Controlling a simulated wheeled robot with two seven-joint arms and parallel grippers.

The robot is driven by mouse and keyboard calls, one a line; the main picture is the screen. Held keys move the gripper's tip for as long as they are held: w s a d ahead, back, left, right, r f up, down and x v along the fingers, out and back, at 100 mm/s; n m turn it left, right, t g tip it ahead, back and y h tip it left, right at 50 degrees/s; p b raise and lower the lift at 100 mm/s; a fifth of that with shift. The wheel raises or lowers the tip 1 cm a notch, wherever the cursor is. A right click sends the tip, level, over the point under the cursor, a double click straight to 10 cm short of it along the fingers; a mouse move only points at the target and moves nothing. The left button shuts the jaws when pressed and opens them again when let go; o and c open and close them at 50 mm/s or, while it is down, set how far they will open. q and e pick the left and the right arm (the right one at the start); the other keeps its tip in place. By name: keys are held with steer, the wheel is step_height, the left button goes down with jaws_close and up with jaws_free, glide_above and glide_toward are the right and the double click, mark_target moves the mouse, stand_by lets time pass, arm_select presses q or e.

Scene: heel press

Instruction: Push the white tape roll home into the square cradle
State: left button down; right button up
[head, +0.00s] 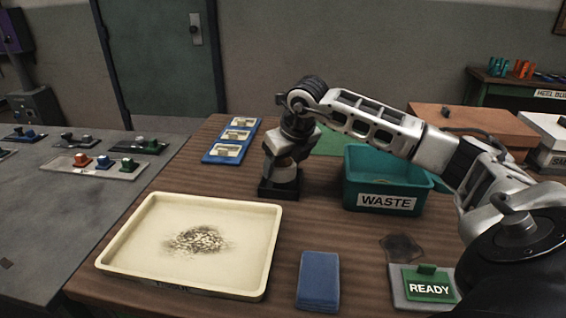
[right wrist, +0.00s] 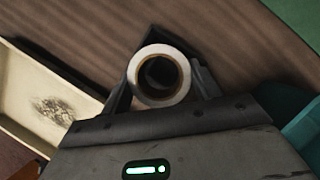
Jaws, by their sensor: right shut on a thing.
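The white tape roll (right wrist: 183,88) shows end-on in the right wrist view as a white ring with a dark hole. In the head view the roll (head: 285,175) stands upright over the black square cradle (head: 279,192). My right gripper (head: 284,168) points down from above and is shut on the roll, a finger on either side of it. In the right wrist view a dark corner of the cradle (right wrist: 158,37) shows beyond the roll. How deep the roll sits in the cradle is hidden by the gripper. My left gripper is not in view.
The teal WASTE bin (head: 387,180) stands close right of the cradle. A cream tray (head: 245,270) lies front left, a blue three-part holder (head: 231,140) behind left. Bare wood lies between.

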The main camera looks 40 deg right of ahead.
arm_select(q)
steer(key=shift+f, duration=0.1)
arm_select(e)
steer(key=shift+f, duration=0.1)
steer(key=shift+f+b, duration=0.7)
steer(key=shift+f, duration=0.05)
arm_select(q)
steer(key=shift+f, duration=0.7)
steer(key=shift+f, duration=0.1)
